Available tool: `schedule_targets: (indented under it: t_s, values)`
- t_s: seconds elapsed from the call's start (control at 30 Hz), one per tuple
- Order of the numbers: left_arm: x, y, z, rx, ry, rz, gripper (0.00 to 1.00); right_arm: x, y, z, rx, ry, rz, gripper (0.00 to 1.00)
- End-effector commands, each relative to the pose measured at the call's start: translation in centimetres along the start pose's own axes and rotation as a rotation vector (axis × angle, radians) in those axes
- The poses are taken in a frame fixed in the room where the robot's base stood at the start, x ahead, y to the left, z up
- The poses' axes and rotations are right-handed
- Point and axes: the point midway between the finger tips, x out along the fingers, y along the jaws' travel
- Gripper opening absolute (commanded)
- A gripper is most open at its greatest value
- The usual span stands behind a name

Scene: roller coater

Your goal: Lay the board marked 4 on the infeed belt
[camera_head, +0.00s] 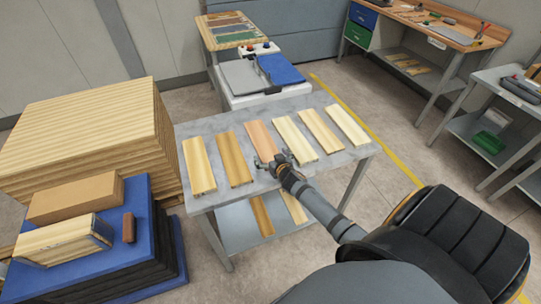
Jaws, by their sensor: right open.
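Several wooden boards lie side by side on a grey table. From the left, I see a pale yellow board (198,164), a golden-brown board (234,158), a pinkish board (261,140), then paler boards (294,139), (321,130) and (347,125). No number is readable, so I cannot tell which board is marked 4. My right gripper (273,163) is open at the near end of the pinkish board, beside the fourth from the left; contact is unclear. A machine behind the table has a grey surface (243,77) and a blue surface (281,69); which is the infeed belt is unclear. My left gripper is out of view.
The grey table (345,160) has a lower shelf with more boards (262,215). A stack of planks (80,130) and a blue platform with boxes (140,210) stand at left. A workbench (430,25) stands at back right.

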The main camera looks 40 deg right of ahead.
Motion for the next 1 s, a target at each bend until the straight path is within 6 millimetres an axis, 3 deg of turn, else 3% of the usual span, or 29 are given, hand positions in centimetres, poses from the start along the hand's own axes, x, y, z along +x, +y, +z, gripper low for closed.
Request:
schedule_targets:
  t_s: [0.33, 0.7, 0.83, 1.0]
  values:
    - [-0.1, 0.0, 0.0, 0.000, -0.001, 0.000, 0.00, -1.0, 0.1, -0.1, -0.002, 0.000, 0.000, 1.00]
    - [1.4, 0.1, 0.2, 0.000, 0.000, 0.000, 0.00, -9.3, -0.1, 0.0, -0.003, 0.000, -0.002, 1.00]
    - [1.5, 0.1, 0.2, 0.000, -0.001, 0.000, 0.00, -11.2, 0.0, -0.1, -0.003, -0.001, 0.000, 1.00]
    - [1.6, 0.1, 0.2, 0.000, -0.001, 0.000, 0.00, -12.1, 0.0, -0.2, 0.001, 0.001, 0.001, 1.00]
